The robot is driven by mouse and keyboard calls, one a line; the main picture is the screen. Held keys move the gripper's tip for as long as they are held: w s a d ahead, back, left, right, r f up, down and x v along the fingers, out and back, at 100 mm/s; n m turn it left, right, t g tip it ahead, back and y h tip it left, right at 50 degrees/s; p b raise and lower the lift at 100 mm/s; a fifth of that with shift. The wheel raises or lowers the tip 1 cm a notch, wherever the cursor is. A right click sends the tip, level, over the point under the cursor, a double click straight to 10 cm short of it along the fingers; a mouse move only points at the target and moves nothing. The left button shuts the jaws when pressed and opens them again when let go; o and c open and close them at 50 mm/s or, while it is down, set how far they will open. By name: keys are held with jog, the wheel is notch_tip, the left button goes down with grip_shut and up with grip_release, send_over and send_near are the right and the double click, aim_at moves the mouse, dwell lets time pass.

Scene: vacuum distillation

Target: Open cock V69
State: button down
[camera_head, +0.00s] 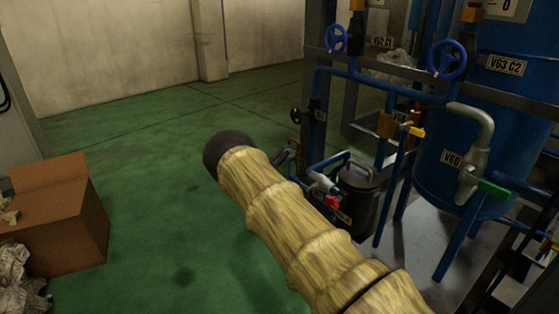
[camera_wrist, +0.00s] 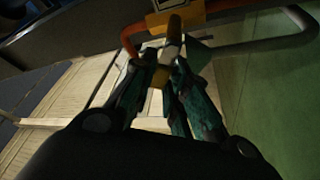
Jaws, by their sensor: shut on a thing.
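In the wrist view, my gripper (camera_wrist: 170,68) has its dark green fingers closed around a small yellow-tan piece (camera_wrist: 174,37). The piece looks like a valve lever beside an orange-brown pipe (camera_wrist: 130,38) with a yellow part (camera_wrist: 170,18) on it. I cannot read a V69 label, so I cannot tell for certain that this is cock V69, nor how far it is turned. In the head view my own sleeved arm crosses the middle, and the gripper is not clearly made out beyond it.
In the head view, blue pipes and a blue tank (camera_head: 490,120) stand at the right, with blue handwheels (camera_head: 447,59) and a green-handled valve (camera_head: 492,188). A dark canister (camera_head: 360,200) stands low beside my arm. A cardboard box (camera_head: 58,220) is at the left. Green floor is open behind.

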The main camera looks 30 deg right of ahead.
jog(key=s+m+g+h+b, duration=0.1)
jog(key=m+g, duration=0.1)
jog(key=m, duration=0.3)
jog(key=s+r+m+g+h+b, duration=0.1)
jog(key=m+g, duration=0.1)
jog(key=m, duration=0.3)
jog(key=s+r+m+g+h+b, duration=0.1)
jog(key=m+g, duration=0.1)
jog(key=m, duration=0.3)
jog(key=shift+d+h, duration=0.4)
jog(key=shift+m, duration=0.3)
jog(key=c, duration=1.4)
grip_release()
jog(key=shift+s+d+f, duration=0.1)
jog(key=shift+s+d, duration=0.05)
jog(key=shift+s, duration=0.05)
jog(key=v, duration=1.2)
jog(key=shift+w+a, duration=0.3)
jog(key=shift+a, duration=0.05)
